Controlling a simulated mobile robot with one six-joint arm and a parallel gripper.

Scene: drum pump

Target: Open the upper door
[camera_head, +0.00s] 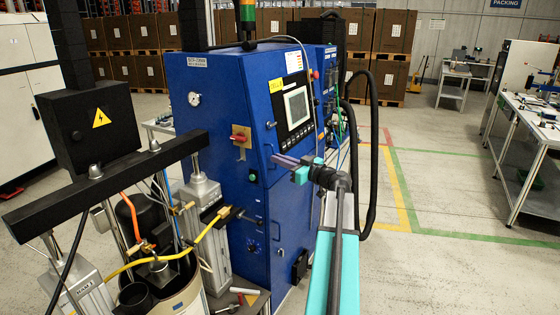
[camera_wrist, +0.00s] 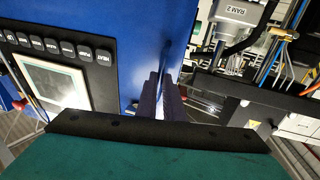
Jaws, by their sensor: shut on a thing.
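The upper door (camera_head: 299,148) is on the right face of the blue cabinet and carries a black control panel with a screen (camera_head: 297,106). In the wrist view its blue surface (camera_wrist: 136,50) fills the upper middle. My gripper (camera_head: 276,160) is at the door's left edge, with its purple fingers shut on the upper door's handle (camera_head: 268,149). The fingers largely hide the handle, and in the wrist view (camera_wrist: 164,82) they close beside the blue edge. The door looks shut or nearly so; I cannot tell whether there is a gap.
A lower door with its own handle (camera_head: 273,225) is below. A red switch (camera_head: 239,137) is on the cabinet's left face. The pump rams and a yellow hose (camera_head: 205,228) stand at left. Black cables hang right of the cabinet. Open floor (camera_head: 440,215) lies right, before a workbench (camera_head: 528,150).

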